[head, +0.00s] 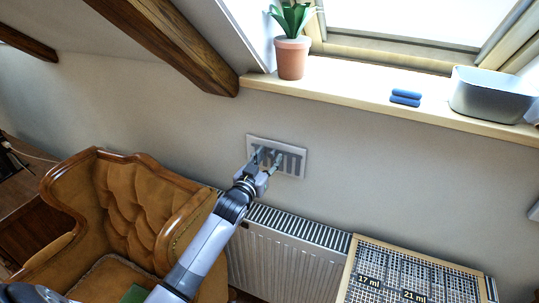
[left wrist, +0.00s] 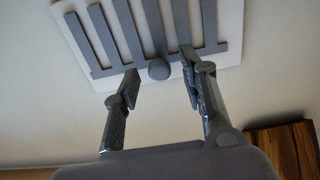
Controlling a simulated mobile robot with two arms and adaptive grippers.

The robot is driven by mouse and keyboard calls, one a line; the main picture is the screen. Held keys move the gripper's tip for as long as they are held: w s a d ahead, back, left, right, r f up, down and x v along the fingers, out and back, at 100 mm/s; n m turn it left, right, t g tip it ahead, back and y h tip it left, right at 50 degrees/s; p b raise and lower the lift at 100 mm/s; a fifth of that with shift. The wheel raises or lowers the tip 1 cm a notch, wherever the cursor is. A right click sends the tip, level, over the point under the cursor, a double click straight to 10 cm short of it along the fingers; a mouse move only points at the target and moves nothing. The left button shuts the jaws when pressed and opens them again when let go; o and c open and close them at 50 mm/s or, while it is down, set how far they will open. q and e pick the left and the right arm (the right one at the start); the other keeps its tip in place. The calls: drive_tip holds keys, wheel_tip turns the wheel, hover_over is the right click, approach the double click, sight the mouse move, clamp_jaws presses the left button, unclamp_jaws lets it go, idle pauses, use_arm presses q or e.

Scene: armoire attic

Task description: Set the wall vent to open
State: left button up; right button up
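The wall vent (head: 291,163) is a white plate with grey vertical slots on the wall below the window sill. My left gripper (head: 266,158) is in front of its left half. In the left wrist view the vent (left wrist: 95,68) fills the upper part, with a small round grey knob (left wrist: 159,69) at its lower edge. The left gripper (left wrist: 162,78) is open there, one finger on each side of the knob. I cannot tell whether either finger touches it. My right gripper is in neither view.
A radiator (head: 283,258) stands below the vent, with a brown tufted armchair (head: 137,205) to the left. A latticed top (head: 405,280) is at lower right. The window sill (head: 350,104) above holds a potted plant (head: 292,58), blue folded items (head: 405,97) and a metal tub (head: 490,96).

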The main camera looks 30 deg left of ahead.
use_arm(q)
drive_tip(key=shift+w, duration=0.55)
drive_tip(key=shift+c, duration=0.4)
clamp_jaws()
